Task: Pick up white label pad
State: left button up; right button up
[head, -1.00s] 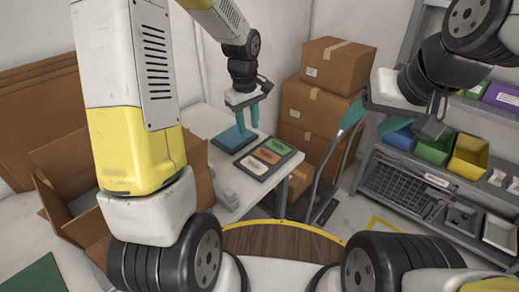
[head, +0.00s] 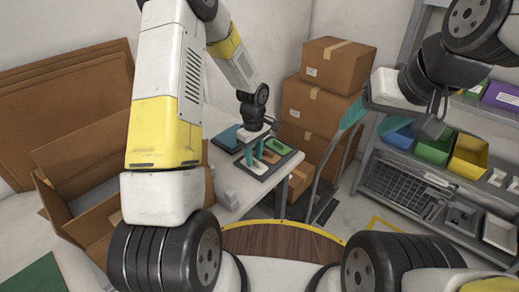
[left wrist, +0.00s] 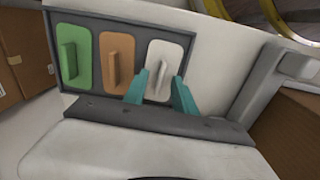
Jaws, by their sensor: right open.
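The white label pad (left wrist: 163,69) has an upright handle and lies at the right end of a dark tray (left wrist: 99,15) in the left wrist view. An orange pad (left wrist: 117,62) and a green pad (left wrist: 75,57) lie beside it. My left gripper (left wrist: 160,77) is open, its teal fingers apart on either side of the white pad's handle. I cannot tell whether they touch it. My right gripper (head: 363,131) is open and empty, near the shelves.
An open carton (head: 75,165) is at the left. Shelves with coloured bins (head: 468,155) stand at the right.

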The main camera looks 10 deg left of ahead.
pick_arm(q)
jog(key=shift+f, duration=0.15)
jog(key=shift+c, duration=0.2)
grip_shut()
notch_tip(320, 180, up, 10)
dwell(0.5)
jog(key=c, duration=0.6)
grip_release()
jog(key=shift+a, duration=0.1)
grip_shut()
